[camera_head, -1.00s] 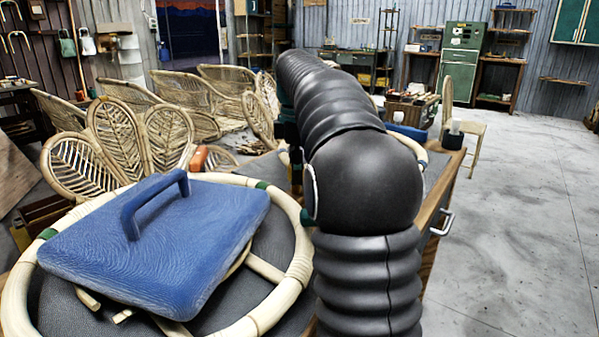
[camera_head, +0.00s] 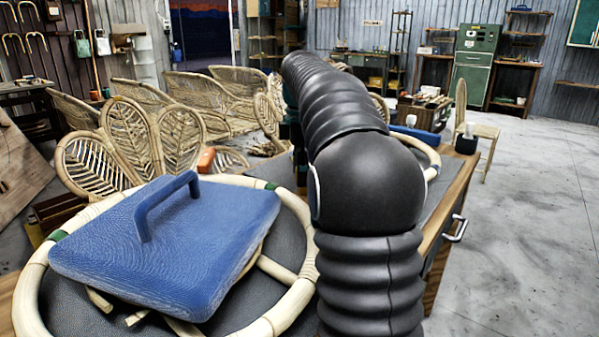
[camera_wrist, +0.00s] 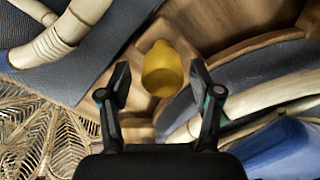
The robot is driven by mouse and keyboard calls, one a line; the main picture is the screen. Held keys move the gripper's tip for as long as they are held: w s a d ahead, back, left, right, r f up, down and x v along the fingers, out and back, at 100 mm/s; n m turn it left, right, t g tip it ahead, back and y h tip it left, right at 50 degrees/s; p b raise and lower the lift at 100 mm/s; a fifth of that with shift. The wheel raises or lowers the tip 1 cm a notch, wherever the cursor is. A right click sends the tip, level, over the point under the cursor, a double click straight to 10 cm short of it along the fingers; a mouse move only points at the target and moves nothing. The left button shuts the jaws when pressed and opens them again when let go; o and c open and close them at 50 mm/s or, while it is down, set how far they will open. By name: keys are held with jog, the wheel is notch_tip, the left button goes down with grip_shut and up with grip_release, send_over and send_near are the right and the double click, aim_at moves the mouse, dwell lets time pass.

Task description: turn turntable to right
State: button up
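A round rattan ring (camera_head: 287,312) lies on the bench at the lower left of the head view. A blue slab with a raised handle (camera_head: 165,240) sits over its middle. Another rattan ring (camera_head: 433,160) shows partly behind my arm. In the wrist view my gripper (camera_wrist: 161,82) is open, its two fingers apart. A yellow rounded piece (camera_wrist: 162,70) shows between the fingers, over a wooden surface; I cannot tell whether they touch it. Pale curved rattan (camera_wrist: 50,45) and a blue part (camera_wrist: 285,150) lie to either side. My arm hides my gripper in the head view.
Several rattan chairs (camera_head: 130,150) stand behind the bench at the left. A wooden drawer unit with a metal handle (camera_head: 456,228) forms the bench's right side. A chair (camera_head: 478,130) stands farther back. The concrete floor at the right is clear.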

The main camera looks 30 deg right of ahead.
jog(key=shift+d, duration=0.15)
jog(key=shift+r, duration=3.75)
